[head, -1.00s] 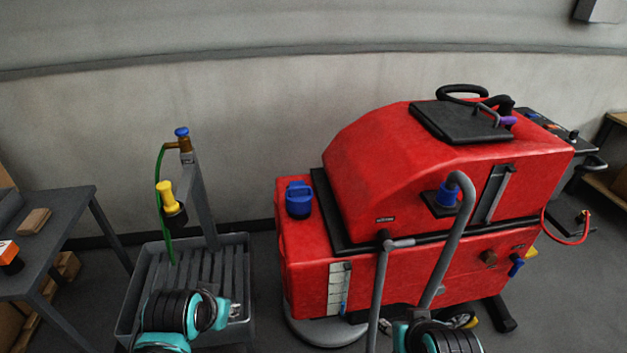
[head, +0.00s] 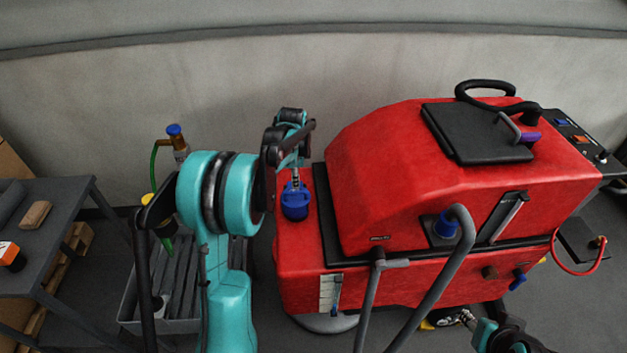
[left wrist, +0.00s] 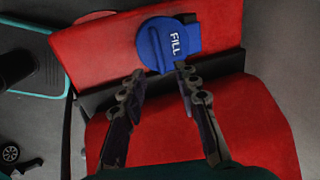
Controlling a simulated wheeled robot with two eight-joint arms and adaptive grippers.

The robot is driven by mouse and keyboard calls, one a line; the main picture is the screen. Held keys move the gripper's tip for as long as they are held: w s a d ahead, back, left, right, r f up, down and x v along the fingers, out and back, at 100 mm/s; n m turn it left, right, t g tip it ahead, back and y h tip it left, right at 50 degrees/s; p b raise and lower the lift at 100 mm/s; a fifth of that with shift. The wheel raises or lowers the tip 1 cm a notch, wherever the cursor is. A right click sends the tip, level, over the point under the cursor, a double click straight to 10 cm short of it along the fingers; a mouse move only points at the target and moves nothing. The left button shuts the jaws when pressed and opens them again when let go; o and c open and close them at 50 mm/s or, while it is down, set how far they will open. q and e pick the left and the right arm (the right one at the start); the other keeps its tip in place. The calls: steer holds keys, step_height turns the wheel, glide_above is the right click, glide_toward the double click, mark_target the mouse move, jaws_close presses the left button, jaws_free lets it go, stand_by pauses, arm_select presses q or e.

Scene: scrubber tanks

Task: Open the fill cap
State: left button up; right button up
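The blue fill cap (head: 295,201) sits on the front left top of the red scrubber machine (head: 400,180). In the left wrist view the cap (left wrist: 163,45) shows the word FILL and a flat tab on its right. My left gripper (head: 295,178) is just above and behind the cap in the head view. In the left wrist view its two fingers (left wrist: 160,78) are apart, with their tips near the cap's lower edge and nothing between them. I cannot tell whether they touch the cap.
A grey slatted basin (head: 175,325) with a tap and green hose stands left of the machine. A dark table (head: 60,230) is at far left. Grey bent pipes (head: 440,270) rise before the machine. A black lid (head: 478,132) lies on its top.

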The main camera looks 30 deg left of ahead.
mark_target(296, 192)
arm_select(q)
steer(key=f, duration=0.2)
steer(key=f+b, duration=0.1)
steer(key=f, duration=0.2)
steer(key=w+f+b, duration=0.1)
steer(key=f, duration=0.1)
steer(key=shift+a+f, duration=0.2)
steer(key=shift+a, duration=0.2)
jaws_close()
